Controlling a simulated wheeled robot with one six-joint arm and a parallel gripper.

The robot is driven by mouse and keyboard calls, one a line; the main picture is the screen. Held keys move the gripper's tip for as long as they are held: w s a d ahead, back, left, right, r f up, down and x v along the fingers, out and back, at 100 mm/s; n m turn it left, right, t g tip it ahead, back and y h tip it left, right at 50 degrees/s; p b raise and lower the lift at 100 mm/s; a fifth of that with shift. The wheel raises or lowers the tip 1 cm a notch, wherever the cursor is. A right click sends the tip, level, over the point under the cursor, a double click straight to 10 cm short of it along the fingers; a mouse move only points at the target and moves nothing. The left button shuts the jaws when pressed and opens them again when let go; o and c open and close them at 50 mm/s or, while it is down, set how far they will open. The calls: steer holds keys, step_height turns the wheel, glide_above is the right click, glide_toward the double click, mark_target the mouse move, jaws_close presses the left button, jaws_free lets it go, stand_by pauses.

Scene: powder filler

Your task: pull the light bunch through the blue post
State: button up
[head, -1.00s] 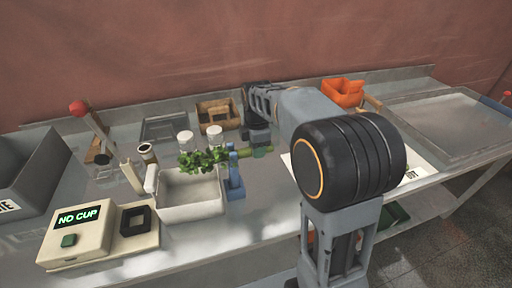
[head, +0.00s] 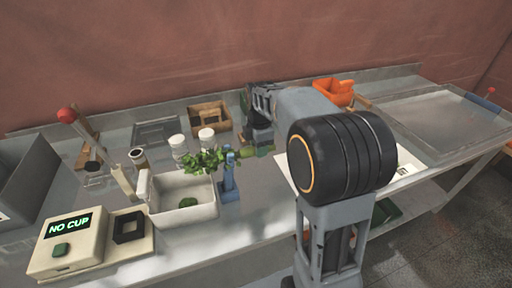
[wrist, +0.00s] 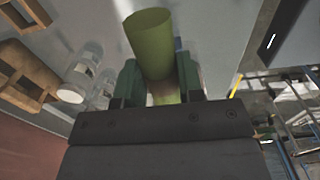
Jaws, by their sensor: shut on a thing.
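The light bunch has dark green leaves (head: 205,161) on the left of the blue post (head: 229,178) and a pale green stem on its right. The leaves press close to the post's top, and the bunch lies across there. My gripper (head: 261,149) is shut on the stem, right of the post. In the wrist view the thick pale green stem (wrist: 151,45) stands between the jaws (wrist: 160,88). A sliver of blue shows behind the stem. The leaves are hidden there.
A white bin (head: 180,219) stands below the leaves, with a small green clump (head: 187,202) inside. White-capped jars (head: 207,140) and a wooden box (head: 211,116) stand behind. A "NO CUP" device (head: 68,240) is at front left. An orange bin (head: 335,91) is at back right.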

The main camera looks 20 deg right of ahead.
steer(key=shift+d, duration=1.15)
steer(key=shift+d, duration=0.15)
steer(key=shift+d+p, duration=0.35)
steer(key=shift+d, duration=0.9)
steer(key=shift+d, duration=0.1)
steer(key=shift+d, duration=1.3)
steer(key=shift+d, duration=0.1)
steer(key=shift+d+p, duration=0.5)
steer(key=shift+d, duration=0.8)
steer(key=shift+d+p, duration=0.35)
steer(key=shift+d, duration=1.05)
